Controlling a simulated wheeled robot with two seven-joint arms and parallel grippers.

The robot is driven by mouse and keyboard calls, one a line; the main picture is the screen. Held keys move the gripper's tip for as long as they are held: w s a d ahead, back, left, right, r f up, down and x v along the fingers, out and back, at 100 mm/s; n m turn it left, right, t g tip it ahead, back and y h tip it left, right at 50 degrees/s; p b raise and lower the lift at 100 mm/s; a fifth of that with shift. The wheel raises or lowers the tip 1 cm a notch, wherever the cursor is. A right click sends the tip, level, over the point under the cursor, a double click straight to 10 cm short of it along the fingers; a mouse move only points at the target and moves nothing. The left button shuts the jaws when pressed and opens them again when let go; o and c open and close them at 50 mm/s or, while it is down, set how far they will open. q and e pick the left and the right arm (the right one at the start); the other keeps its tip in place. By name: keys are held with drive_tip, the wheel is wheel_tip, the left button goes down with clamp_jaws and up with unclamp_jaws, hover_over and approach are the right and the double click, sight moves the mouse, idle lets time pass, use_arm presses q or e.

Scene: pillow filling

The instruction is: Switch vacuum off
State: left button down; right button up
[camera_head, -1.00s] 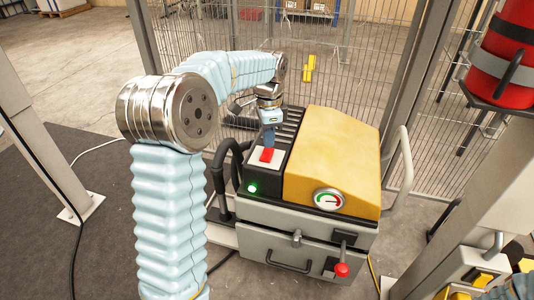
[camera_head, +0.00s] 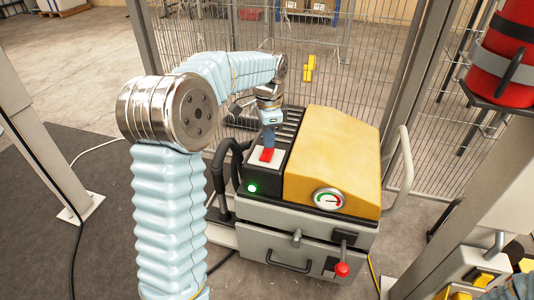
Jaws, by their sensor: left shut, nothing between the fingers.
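The vacuum (camera_head: 335,150) is a yellow and black machine on a grey base in the middle of the view. Its red switch (camera_head: 267,155) sits on a white plate on the black top panel. A green light (camera_head: 252,188) glows near the panel's front corner. My left gripper (camera_head: 268,143) points down just above and behind the red switch; it is shut with nothing in it. The fingertips are at or very near the switch's far end; I cannot tell whether they touch it. My right gripper is not in view.
A round gauge (camera_head: 328,199) and a red-knobbed lever (camera_head: 342,269) are on the vacuum's front. A wire fence (camera_head: 350,60) stands behind it. A red cylinder (camera_head: 505,50) is at the upper right. Grey posts stand on both sides.

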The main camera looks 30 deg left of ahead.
sight(268, 150)
use_arm(q)
drive_tip(key=shift+f+b, duration=0.45)
drive_tip(key=shift+f, duration=0.3)
idle(0.3)
wheel_tip(268, 150, up, 5)
drive_tip(key=p, duration=0.4)
drive_tip(key=shift+f+p, duration=0.1)
drive_tip(key=shift+p, duration=0.25)
wheel_tip(268, 150, up, 2)
drive_tip(key=shift+r+p, duration=0.2)
drive_tip(key=shift+p, duration=0.95)
drive_tip(key=shift+f, duration=0.2)
